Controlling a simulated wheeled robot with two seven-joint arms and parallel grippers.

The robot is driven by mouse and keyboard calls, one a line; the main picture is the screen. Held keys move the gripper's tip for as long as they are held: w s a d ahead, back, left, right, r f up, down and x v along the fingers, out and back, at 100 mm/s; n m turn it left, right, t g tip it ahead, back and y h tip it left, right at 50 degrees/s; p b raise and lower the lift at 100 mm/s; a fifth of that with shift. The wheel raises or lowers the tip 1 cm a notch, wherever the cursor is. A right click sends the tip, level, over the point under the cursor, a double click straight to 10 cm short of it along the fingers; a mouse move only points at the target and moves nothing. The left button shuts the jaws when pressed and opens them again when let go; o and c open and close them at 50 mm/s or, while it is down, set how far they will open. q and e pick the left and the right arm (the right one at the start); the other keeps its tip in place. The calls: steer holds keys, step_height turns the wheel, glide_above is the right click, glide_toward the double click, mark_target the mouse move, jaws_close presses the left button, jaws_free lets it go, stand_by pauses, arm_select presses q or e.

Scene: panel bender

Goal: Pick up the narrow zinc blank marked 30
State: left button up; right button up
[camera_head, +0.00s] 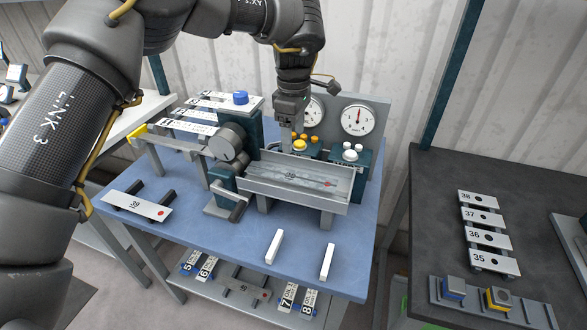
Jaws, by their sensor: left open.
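A narrow grey metal blank (305,179) lies in the long grey tray (290,195) at the front of the bender on the blue table. Its number is small and looks like 30; a red dot shows near its right end. My left gripper (289,138) points down above and behind the tray, in front of the gauge panel. It is open and holds nothing that I can see. Its fingertips are small and dark here, apart from the blank in the picture. My right gripper is out of view.
A plate marked 39 (136,206) rests on dark supports at left. A crank (228,195) sits left of the tray, and gauges (358,119) stand behind. Plates 35 to 38 (484,219) lie on the dark table.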

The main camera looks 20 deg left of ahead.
mark_target(291, 176)
arm_select(q)
steer(key=f, duration=0.3)
steer(key=a+f, duration=0.1)
steer(key=f, duration=0.1)
steer(key=shift+s+f+p, duration=0.25)
steer(key=shift+p, duration=0.15)
steer(key=shift+d, duration=0.1)
steer(key=shift+s+d, duration=0.1)
step_height(291, 176, down, 5)
steer(key=shift+s+r+p, duration=0.1)
steer(key=shift+r+p, duration=0.1)
steer(key=shift+p, duration=0.95)
steer(key=shift+f, duration=0.25)
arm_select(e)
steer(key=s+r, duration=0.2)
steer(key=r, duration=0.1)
arm_select(q)
steer(key=shift+c, duration=0.4)
